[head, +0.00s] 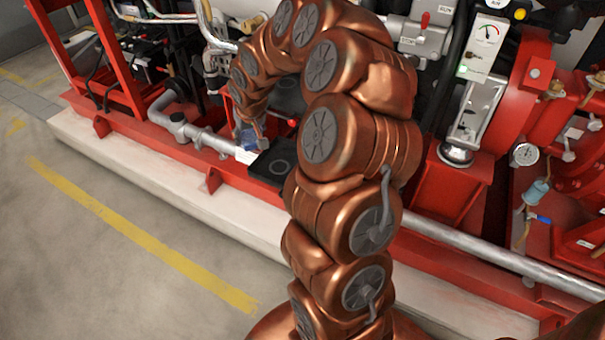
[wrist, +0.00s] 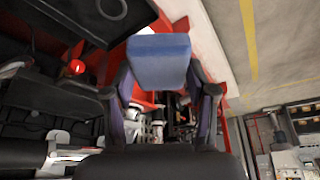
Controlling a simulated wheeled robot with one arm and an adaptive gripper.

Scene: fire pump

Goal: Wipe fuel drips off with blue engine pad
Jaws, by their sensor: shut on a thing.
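The blue engine pad (wrist: 160,62) is held between the two fingers of my gripper (wrist: 160,84) in the wrist view. The fingers are shut on its sides, and the pad's broad face shows. In the head view my gripper (head: 249,141) is small and partly hidden, at the far end of my arm. It is just left of a black tray (head: 268,179) with a ring mark on the red pump frame. I cannot tell whether the pad touches anything. No fuel drips can be made out in either view.
The red frame (head: 215,178) stands on a pale plinth (head: 150,178). A grey pipe (head: 205,138) runs left of the tray. A red-tipped knob (wrist: 75,67) shows in the wrist view. Gauges, valves and a horizontal pipe (head: 480,256) lie right of my arm. The floor at left is clear.

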